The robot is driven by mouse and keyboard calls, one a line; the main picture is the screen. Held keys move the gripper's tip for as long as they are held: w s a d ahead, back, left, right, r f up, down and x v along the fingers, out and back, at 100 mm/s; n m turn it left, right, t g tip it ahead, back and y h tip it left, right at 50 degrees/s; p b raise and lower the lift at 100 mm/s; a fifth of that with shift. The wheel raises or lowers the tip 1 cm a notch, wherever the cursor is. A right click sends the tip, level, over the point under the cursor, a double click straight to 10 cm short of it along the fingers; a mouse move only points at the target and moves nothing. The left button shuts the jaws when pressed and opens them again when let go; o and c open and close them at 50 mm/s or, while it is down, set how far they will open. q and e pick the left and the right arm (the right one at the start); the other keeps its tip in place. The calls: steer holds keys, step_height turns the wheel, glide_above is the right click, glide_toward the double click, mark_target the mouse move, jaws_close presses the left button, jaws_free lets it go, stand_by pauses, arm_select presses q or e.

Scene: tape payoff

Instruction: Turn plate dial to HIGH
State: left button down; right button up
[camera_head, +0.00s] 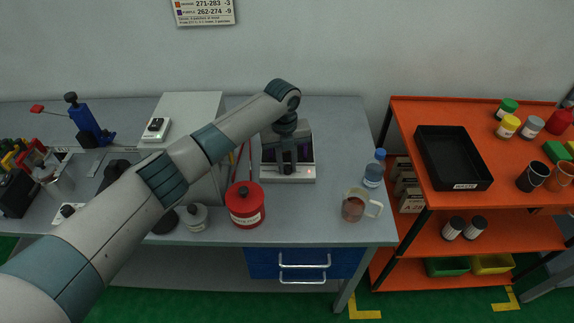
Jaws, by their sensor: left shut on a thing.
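The plate device (305,177), a pale box with a dark top and a small red light on its front, stands on the grey bench. My left arm comes in from the left and reaches over it. My left gripper (287,168) points down at the front of the device and is shut on the plate dial there. The gripper covers the dial, so its setting cannot be read. My right gripper is not in view.
A red canister (246,212) and a small grey bottle (196,217) stand left of the device. A glass mug (353,206) and a blue-capped bottle (374,170) stand to the right. An orange cart (412,115) holds a black tray (478,184) and several jars.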

arm_select(q)
steer(key=shift+r, duration=0.15)
steer(key=c, duration=1.6)
jaws_free()
steer(key=shift+r+b, duration=0.35)
steer(key=shift+r, duration=0.4)
steer(key=shift+s+a+r+b, duration=0.15)
steer(key=shift+r+b, duration=0.95)
steer(key=shift+r, duration=2.85)
steer(key=shift+w+a+r+b, duration=0.2)
steer(key=shift+r+b, duration=0.85)
steer(key=shift+r, duration=2.9)
